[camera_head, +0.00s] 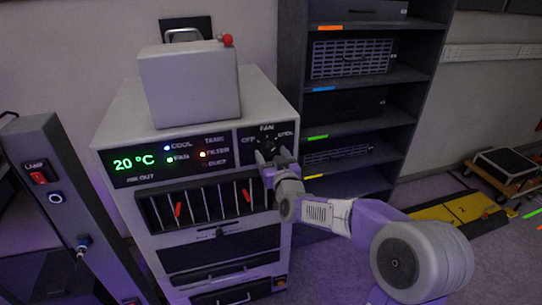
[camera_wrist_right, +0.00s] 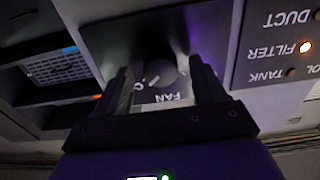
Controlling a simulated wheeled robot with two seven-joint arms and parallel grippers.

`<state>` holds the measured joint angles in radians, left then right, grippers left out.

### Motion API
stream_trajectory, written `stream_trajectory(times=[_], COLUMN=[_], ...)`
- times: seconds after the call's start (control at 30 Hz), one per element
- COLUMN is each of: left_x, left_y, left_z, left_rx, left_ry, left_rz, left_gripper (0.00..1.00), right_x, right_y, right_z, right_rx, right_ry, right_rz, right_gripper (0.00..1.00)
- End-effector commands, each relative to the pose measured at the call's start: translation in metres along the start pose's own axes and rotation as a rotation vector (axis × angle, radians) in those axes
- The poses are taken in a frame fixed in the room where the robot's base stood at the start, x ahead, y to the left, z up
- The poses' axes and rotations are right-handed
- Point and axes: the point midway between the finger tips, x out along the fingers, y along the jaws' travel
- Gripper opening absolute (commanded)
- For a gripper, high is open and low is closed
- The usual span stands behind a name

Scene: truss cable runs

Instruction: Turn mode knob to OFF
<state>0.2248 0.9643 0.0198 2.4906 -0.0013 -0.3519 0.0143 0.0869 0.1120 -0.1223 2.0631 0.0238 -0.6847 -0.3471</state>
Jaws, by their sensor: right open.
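The mode knob (camera_wrist_right: 160,74) is dark and round, on a black panel at the unit's upper right, with FAN printed above it and OFF to its left in the head view. In the upside-down wrist view a pale pointer mark on the knob slants toward the lower left, near the FAN and partly hidden C-lettered labels. My right gripper (camera_head: 274,156) is in front of the panel in the head view. Its two fingers are apart, one on each side of the knob in the wrist view; I cannot tell whether they touch it. My left gripper is not in view.
The white cooling unit (camera_head: 115,117) has a lit display reading 20 °C, and vent slats with red tabs (camera_head: 246,196). A box (camera_head: 190,85) stands on top. A dark shelf rack (camera_head: 425,90) stands behind at the right. A dark post with a LAMP switch (camera_head: 38,177) is at left.

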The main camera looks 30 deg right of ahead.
Motion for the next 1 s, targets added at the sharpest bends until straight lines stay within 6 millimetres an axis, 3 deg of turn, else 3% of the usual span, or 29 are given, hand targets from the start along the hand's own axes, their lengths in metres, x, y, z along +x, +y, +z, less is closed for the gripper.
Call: stream_trajectory(times=[0.4,0.77,1.0], left_x=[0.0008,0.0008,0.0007], left_y=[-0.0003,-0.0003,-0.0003], left_z=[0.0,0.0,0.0], left_rx=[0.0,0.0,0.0], left_ry=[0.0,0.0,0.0], left_rz=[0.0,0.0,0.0], left_gripper=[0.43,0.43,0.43], right_x=[0.0098,0.0096,0.0095], right_y=[-0.0002,-0.0003,-0.0004], right_z=[0.0003,0.0004,0.0004], right_rx=[0.0,0.0,-0.017], right_ry=[-0.001,-0.001,-0.001], right_rz=[-0.001,-0.001,-0.001], right_gripper=[0.7,0.16,0.14])
